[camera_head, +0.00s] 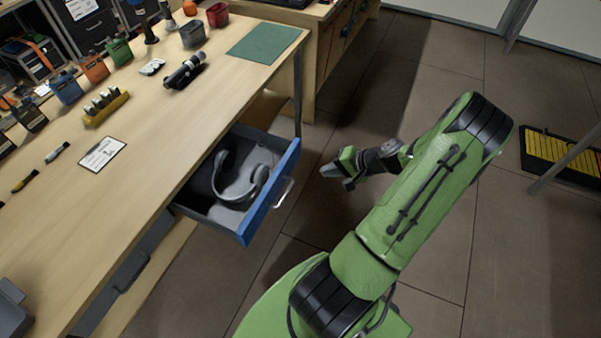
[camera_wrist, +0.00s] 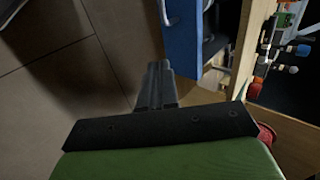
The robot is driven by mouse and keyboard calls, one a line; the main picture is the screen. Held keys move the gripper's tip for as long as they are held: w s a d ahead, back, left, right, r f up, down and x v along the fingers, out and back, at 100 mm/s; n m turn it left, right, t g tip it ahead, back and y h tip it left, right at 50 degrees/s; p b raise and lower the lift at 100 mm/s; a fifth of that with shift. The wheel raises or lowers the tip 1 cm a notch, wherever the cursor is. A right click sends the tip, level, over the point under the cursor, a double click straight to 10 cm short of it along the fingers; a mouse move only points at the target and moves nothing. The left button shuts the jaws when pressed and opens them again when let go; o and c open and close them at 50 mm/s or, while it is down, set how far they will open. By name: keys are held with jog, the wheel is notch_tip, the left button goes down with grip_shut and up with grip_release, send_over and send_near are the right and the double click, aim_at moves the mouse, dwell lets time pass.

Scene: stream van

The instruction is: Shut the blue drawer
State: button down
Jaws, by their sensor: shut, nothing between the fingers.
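The blue drawer (camera_head: 270,191) stands pulled out from under the wooden workbench in the head view. Grey headphones (camera_head: 241,181) lie inside it. A pale bar handle (camera_head: 284,193) is on its blue front. My gripper (camera_head: 324,171) is shut and empty, to the right of the drawer front and apart from it. In the wrist view, my closed fingers (camera_wrist: 159,70) show beside the drawer's blue front (camera_wrist: 182,38), with the handle (camera_wrist: 168,14) near the top. The drawer's rear part is hidden under the bench top.
The workbench (camera_head: 150,160) holds a clipboard (camera_head: 102,153), a green mat (camera_head: 264,43), a yellow holder (camera_head: 105,107) and tools. A bench leg (camera_head: 298,95) stands just beyond the drawer. A yellow-and-black crate (camera_head: 562,155) is at the far right. Dark tiled floor is clear around my arm.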

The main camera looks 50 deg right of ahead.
aim_at(287, 172)
jog(key=x, duration=0.4)
jog(key=w+r+b+x, duration=0.1)
jog(key=x, duration=0.3)
jog(key=r+b+x, duration=0.1)
jog(key=x, duration=0.3)
jog(key=shift+w+a, duration=0.35)
jog(key=shift+w, duration=0.1)
